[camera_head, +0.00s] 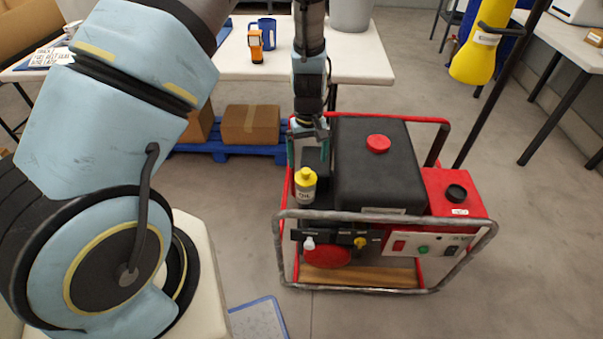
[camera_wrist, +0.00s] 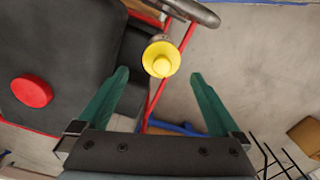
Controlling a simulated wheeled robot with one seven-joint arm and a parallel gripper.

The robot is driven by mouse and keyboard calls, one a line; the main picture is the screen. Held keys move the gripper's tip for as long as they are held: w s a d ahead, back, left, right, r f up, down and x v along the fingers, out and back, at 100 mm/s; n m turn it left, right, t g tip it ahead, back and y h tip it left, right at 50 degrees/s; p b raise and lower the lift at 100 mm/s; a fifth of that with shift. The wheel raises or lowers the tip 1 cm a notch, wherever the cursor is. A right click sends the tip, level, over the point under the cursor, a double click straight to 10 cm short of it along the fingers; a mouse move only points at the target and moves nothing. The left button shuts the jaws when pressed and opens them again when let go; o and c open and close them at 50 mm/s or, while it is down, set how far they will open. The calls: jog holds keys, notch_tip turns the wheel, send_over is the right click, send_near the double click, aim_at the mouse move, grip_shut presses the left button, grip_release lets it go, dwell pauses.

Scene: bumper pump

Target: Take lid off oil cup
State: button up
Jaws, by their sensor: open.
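The oil cup (camera_head: 306,194) is a small grey labelled cup standing upright at the left of the red-framed pump machine. Its yellow lid (camera_head: 305,174) is on top and also shows from above in the wrist view (camera_wrist: 161,59). My gripper (camera_head: 309,160) points down close above and behind the cup. In the wrist view my gripper (camera_wrist: 159,77) has its two green fingers spread wide and empty. The lid appears between their lines, just beyond the fingertips; I cannot tell the exact height gap. The lid hides most of the cup in the wrist view.
The machine has a black tank with a red cap (camera_head: 378,143), a tubular front rail (camera_head: 380,217) and a red panel with a black cap (camera_head: 456,193). A yellow hanging object (camera_head: 475,60) is at upper right. A white table (camera_head: 350,60) stands behind. Floor at right is clear.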

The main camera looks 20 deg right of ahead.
aim_at(306, 170)
jog(key=shift+w+a+f+p, duration=0.15)
jog(key=shift+f+p, duration=0.4)
jog(key=shift+f, duration=1.15)
jog(key=shift+w+d+f+p, duration=0.1)
jog(key=shift+f+p, duration=0.4)
jog(key=shift+f, duration=1.15)
jog(key=shift+c, duration=0.4)
jog(key=c, duration=1.1)
jog(key=shift+r, duration=0.1)
